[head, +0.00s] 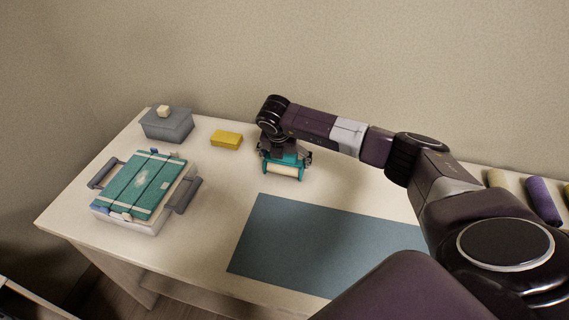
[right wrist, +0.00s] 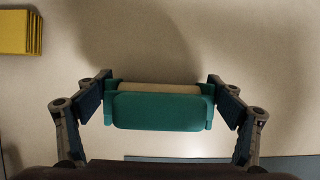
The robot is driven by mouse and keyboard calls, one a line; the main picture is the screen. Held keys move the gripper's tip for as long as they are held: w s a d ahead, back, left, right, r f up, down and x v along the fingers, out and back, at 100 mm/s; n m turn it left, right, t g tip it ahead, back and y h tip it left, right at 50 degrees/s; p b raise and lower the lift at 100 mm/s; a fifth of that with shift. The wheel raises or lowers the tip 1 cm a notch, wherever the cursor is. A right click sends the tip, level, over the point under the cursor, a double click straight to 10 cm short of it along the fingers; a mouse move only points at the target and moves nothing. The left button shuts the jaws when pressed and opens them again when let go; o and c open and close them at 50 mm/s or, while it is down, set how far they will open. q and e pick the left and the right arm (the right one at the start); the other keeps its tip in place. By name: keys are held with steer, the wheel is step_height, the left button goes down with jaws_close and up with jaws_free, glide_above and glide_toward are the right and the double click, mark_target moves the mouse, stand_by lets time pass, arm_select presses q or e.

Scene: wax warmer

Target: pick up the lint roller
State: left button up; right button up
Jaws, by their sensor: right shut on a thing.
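The lint roller (head: 284,168) has a teal body and a cream roll, and it is near the back middle of the table. In the right wrist view the lint roller (right wrist: 158,110) lies crosswise between the two fingers. My right gripper (head: 285,158) is shut on it, one finger pressed at each end; it also shows in the right wrist view (right wrist: 160,104). I cannot tell whether the roller is clear of the tabletop. My left gripper is not in view.
A yellow block (head: 226,140) lies left of the roller. A grey lidded box (head: 167,125) stands at the back left corner. A teal-topped tray with grey handles (head: 145,187) is at the left. A blue-grey mat (head: 320,245) lies in front. Cream and purple rolls (head: 543,200) are far right.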

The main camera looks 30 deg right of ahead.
steer(key=shift+w+r, duration=0.1)
steer(key=shift+r, duration=0.4)
step_height(320, 180, up, 19)
steer(key=b, duration=0.5)
steer(key=o, duration=0.5)
steer(key=shift+c, duration=1.4)
